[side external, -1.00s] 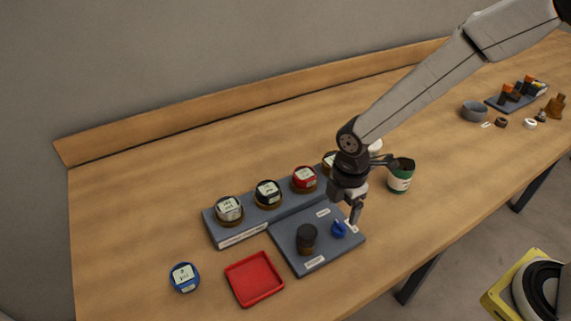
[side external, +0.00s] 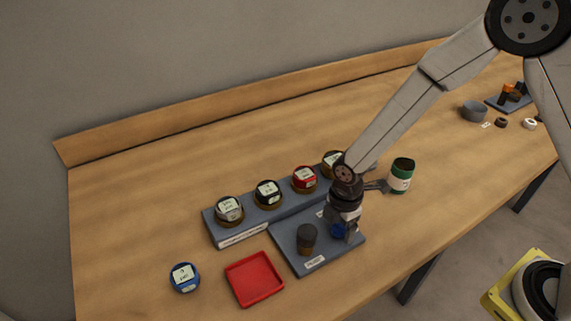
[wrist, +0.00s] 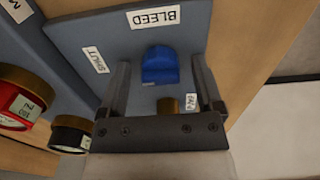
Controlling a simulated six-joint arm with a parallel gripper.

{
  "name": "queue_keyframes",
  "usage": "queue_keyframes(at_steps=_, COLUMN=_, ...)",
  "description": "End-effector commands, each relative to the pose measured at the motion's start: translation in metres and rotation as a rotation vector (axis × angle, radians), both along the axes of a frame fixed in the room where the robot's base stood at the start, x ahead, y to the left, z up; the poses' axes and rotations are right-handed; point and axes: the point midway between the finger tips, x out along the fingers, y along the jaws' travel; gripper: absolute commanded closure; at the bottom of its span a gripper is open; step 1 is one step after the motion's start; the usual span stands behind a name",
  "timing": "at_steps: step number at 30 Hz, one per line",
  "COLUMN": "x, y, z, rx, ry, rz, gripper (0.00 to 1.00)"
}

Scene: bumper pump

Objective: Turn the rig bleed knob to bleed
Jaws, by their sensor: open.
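The blue bleed knob (side external: 338,230) stands on the grey rig plate (side external: 290,258). In the wrist view the blue knob (wrist: 160,66) sits between the spread fingers of my gripper (wrist: 160,80), with a gap on each side. A BLEED label (wrist: 153,17) is above the knob in that view, and a SHUT label (wrist: 96,60) is to its left. The gripper is open. Contact with the knob cannot be seen.
A green container (side external: 401,177) stands to the right.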

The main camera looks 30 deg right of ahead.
Motion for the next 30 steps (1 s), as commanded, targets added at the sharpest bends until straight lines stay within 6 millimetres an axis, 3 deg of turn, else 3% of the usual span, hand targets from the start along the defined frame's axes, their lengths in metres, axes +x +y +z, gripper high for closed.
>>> queue_keyframes(at_steps=2, x=0.0000, y=0.0000, z=0.0000, rx=0.000, ry=0.000, rz=0.000, gripper=0.16)
queue_keyframes(at_steps=3, x=0.0000, y=0.0000, z=0.0001, rx=0.000, ry=0.000, rz=0.000, gripper=0.22)
queue_keyframes(at_steps=9, x=-0.0001, y=0.0000, z=0.0001, rx=0.000, ry=0.000, rz=0.000, gripper=0.86)
queue_keyframes(at_steps=11, x=0.0000, y=-0.0001, z=0.0002, rx=0.000, ry=0.000, rz=0.000, gripper=1.00)
queue_keyframes(at_steps=22, x=0.0001, y=0.0000, z=0.0003, rx=0.000, ry=0.000, rz=-0.037, gripper=1.00)
queue_keyframes(at_steps=30, x=0.0001, y=0.0003, z=0.0003, rx=0.001, ry=0.000, rz=-0.169, gripper=1.00)
